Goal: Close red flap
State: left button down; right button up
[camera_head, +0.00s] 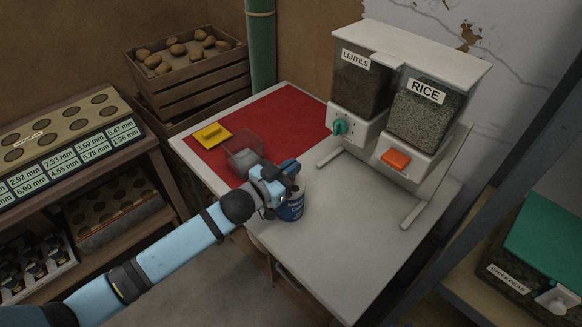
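The red-orange flap (396,160) is on the front of the RICE dispenser (426,112), at the right of the table. It appears to stick out from the white housing; I cannot tell exactly how far it is open. My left gripper (288,180) is left of and nearer than the flap, well apart from it. My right gripper is not in view.
The white table (345,245) is clear in front of the dispensers.

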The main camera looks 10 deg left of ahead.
pick_arm(q)
jog(key=m, duration=0.1)
jog(key=s+d+m+p, duration=0.1)
jog(key=m, duration=0.1)
jog(key=shift+d+f, duration=0.15)
jog(key=shift+d, duration=0.1)
jog(key=s+d+f+m+b, duration=0.1)
jog(key=f+m, duration=0.4)
jog(key=m, duration=0.7)
jog(key=shift+s+d+b, duration=0.35)
jog(key=shift+s+d, duration=0.2)
jog(key=shift+d, duration=0.55)
jog(key=shift+m, duration=0.4)
jog(key=c, duration=1.3)
grip_release()
